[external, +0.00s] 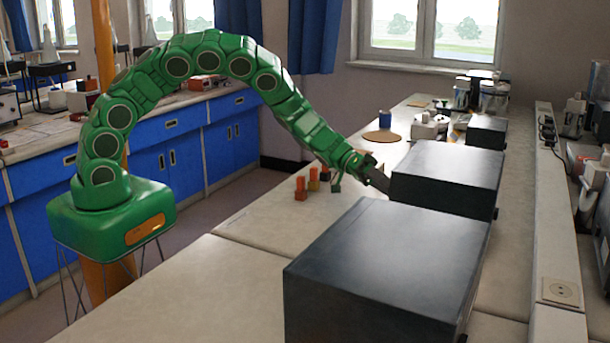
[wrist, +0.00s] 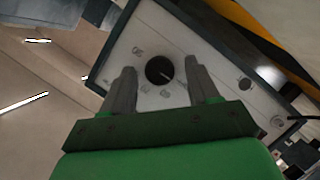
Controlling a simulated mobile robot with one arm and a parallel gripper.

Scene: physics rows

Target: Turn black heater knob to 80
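My gripper (wrist: 163,78) is open, with one grey finger on each side of the knob in the picture. I cannot tell whether the fingers touch it. In the external view my gripper (external: 370,172) is at the left side of the middle dark box (external: 447,170), whose front panel is hidden there.
A large dark box (external: 385,262) stands nearer on the bench, and another (external: 486,132) farther back. Small orange blocks (external: 313,180) stand left of my gripper. A round brown disc (external: 382,136) and a blue cup (external: 384,119) are farther back. The bench's left front is clear.

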